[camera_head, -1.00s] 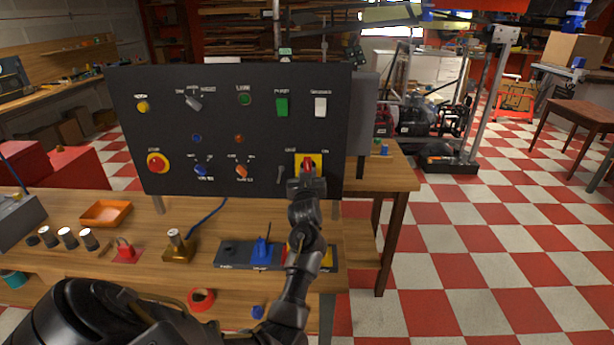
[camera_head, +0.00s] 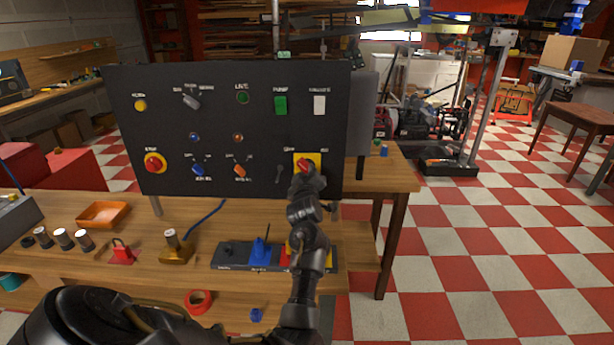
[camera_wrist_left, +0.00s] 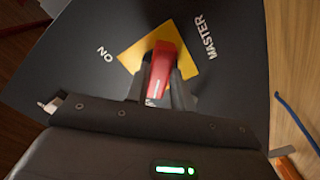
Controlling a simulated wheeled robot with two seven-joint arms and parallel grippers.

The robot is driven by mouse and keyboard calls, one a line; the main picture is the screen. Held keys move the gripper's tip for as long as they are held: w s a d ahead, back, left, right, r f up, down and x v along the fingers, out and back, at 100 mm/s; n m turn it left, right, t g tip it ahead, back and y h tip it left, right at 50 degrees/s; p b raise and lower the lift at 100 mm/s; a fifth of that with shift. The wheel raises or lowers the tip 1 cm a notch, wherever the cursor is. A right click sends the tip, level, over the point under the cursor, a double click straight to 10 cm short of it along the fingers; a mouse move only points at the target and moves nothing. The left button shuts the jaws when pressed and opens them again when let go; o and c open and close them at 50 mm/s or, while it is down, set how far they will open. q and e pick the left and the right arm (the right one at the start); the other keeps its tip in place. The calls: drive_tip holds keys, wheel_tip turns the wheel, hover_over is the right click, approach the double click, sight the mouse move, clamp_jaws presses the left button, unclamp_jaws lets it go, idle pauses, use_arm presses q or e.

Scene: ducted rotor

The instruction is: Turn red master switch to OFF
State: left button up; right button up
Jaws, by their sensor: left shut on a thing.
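The red master switch (camera_head: 303,163) is a red handle on a yellow square plate (camera_head: 316,158), low on the right of the black panel. My left gripper (camera_head: 305,178) is in front of it and hides its lower part. In the left wrist view the two fingers of my left gripper (camera_wrist_left: 159,88) are closed on the sides of the red handle (camera_wrist_left: 163,66). The handle is tilted relative to the edges of the yellow plate (camera_wrist_left: 130,59). "ON" and "MASTER" can be read there beside the plate. My right gripper is not in view.
The black panel (camera_head: 225,120) carries a red stop button (camera_head: 153,163), several knobs and lights, and a key-like part (camera_head: 279,174) just left of the switch. Below, a dark base with coloured parts (camera_head: 261,252) and an orange tray (camera_head: 103,214) stand on the wooden bench.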

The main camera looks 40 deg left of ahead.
use_arm(q)
drive_tip(key=shift+r, duration=0.1)
idle(0.3)
drive_tip(key=o, duration=1)
drive_tip(key=shift+a, duration=0.1)
drive_tip(key=b+v, duration=0.1)
drive_tip(key=v, duration=0.6)
drive_tip(key=shift+s+d, duration=0.25)
